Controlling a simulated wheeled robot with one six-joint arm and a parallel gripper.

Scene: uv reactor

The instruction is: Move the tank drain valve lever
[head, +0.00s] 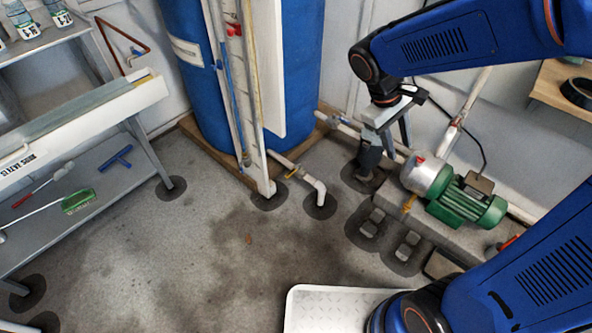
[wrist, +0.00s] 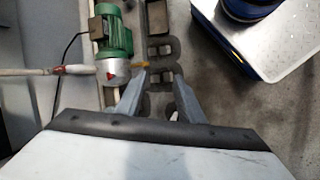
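The blue tank (head: 285,60) stands at the back centre in the head view. A short white drain pipe (head: 310,181) leaves its foot and ends in a downturned elbow above the floor. A small yellowish lever (head: 291,172) sits on this pipe; its exact angle is too small to tell. My gripper (head: 386,140) hangs to the right of the lever and apart from it, near the pump. In the wrist view its two grey fingers (wrist: 161,85) are spread with nothing held between them. The lever does not show in the wrist view.
A green pump (head: 468,203) with a silver head stands right of my gripper; it also shows in the wrist view (wrist: 115,35). A grey shelf (head: 110,165) stands left. The middle floor is clear.

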